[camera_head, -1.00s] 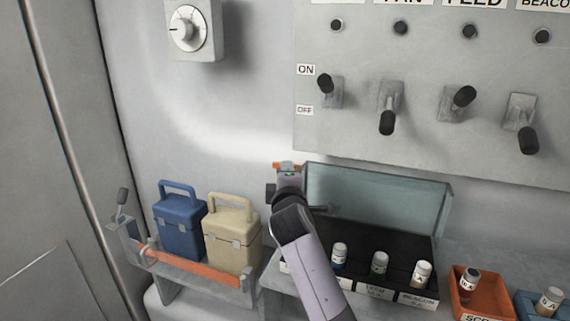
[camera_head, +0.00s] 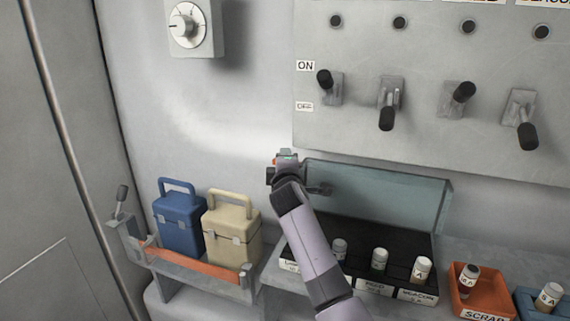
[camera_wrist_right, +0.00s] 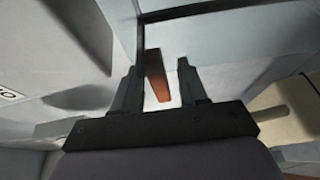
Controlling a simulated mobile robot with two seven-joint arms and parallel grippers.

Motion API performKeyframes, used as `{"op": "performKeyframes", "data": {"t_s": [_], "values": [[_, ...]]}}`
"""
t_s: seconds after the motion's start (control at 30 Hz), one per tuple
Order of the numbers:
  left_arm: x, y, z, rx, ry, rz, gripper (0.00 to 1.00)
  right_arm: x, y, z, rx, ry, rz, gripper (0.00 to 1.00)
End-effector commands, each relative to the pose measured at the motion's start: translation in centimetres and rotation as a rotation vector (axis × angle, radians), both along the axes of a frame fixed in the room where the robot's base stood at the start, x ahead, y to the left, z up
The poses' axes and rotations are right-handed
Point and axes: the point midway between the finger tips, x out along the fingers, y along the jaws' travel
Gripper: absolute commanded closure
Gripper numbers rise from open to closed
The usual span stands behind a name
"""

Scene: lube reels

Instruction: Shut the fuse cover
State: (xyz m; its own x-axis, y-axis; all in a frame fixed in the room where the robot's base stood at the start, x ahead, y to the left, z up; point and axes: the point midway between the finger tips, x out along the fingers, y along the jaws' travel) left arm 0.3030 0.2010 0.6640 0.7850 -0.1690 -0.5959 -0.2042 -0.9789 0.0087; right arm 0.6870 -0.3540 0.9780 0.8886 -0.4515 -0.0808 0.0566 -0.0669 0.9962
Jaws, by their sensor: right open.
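The fuse cover (camera_head: 385,198) is a clear, dark-framed lid standing open at the back of the black fuse box (camera_head: 405,254). An orange tab (camera_wrist_right: 154,72) shows in the right wrist view, beside the cover's dark frame (camera_wrist_right: 200,12). My right gripper (camera_wrist_right: 157,66) is open, with the tab between its two fingers; I cannot tell whether they touch it. In the head view my right gripper (camera_head: 287,158) is at the cover's upper left corner, and my forearm hides part of the cover and box. My left gripper is not in view.
Several fuses, including one with a white cap (camera_head: 421,268), stand in the box. An orange scrap bin (camera_head: 482,302) and a blue bin (camera_head: 532,303) are to the right. A blue case (camera_head: 180,225) and a beige case (camera_head: 232,240) stand left. The switch panel (camera_head: 430,60) is above.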

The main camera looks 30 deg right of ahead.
Motion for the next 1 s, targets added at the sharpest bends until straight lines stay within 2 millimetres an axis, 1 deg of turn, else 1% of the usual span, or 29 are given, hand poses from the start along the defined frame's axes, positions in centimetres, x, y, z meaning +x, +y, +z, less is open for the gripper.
{"op": "performKeyframes", "data": {"t_s": [0.03, 0.07, 0.1, 0.17, 0.2, 0.4, 0.53, 0.77, 1.0], "values": [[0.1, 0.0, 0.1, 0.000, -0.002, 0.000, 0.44, 0.0, 0.0, 0.0, 0.000, 0.000, 0.000, 0.57], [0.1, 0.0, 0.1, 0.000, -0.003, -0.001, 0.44, 0.0, 0.0, 0.0, 0.000, 0.000, 0.000, 0.64], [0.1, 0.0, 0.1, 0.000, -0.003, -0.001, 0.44, 0.0, 0.0, 0.0, 0.000, 0.000, 0.000, 0.77], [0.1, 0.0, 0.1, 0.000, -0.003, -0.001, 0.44, 0.0, 0.0, 0.0, 0.000, 0.000, 0.000, 0.96], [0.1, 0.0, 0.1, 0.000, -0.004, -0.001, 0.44, 0.0, 0.0, 0.0, 0.000, 0.000, 0.000, 1.00], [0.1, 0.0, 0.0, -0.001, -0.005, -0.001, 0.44, -0.1, 0.0, 0.0, -0.003, -0.002, 0.000, 1.00], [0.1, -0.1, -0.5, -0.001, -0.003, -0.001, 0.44, -0.2, 0.2, -0.2, -0.015, -0.012, 0.000, 1.00], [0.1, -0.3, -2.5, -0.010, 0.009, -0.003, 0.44, -0.9, 1.1, -0.4, -0.077, -0.065, 0.001, 1.00], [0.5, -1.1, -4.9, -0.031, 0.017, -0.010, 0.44, -2.2, 2.6, -0.6, -0.179, -0.153, 0.001, 1.00]]}}
